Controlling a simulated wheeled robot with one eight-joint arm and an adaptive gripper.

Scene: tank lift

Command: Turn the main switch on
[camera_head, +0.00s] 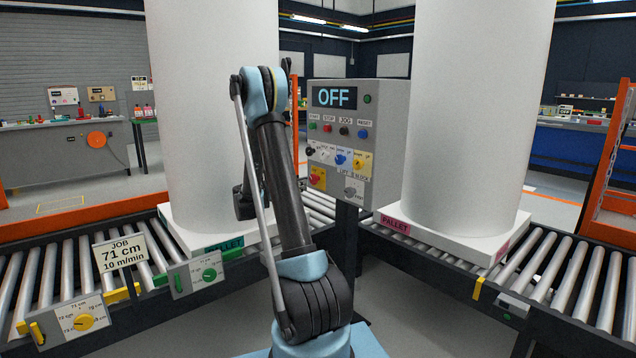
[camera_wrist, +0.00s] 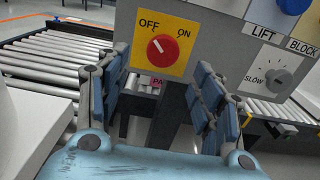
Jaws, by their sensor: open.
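The main switch (camera_wrist: 163,49) is a red round knob on a yellow plate marked OFF and ON. Its pale mark points up and left, towards OFF. In the head view the switch (camera_head: 317,177) sits at the lower left of the grey control panel (camera_head: 385,95), whose display (camera_head: 335,97) reads OFF. My gripper (camera_wrist: 160,78) is open and empty. Its fingers stand apart below and to either side of the knob in the wrist view, not closed on it.
Buttons and coloured selectors fill the panel above. Roller conveyors (camera_head: 555,265) with large white tanks (camera_head: 480,110) stand on both sides. A sign (camera_head: 120,254) reads JOB 71 cm.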

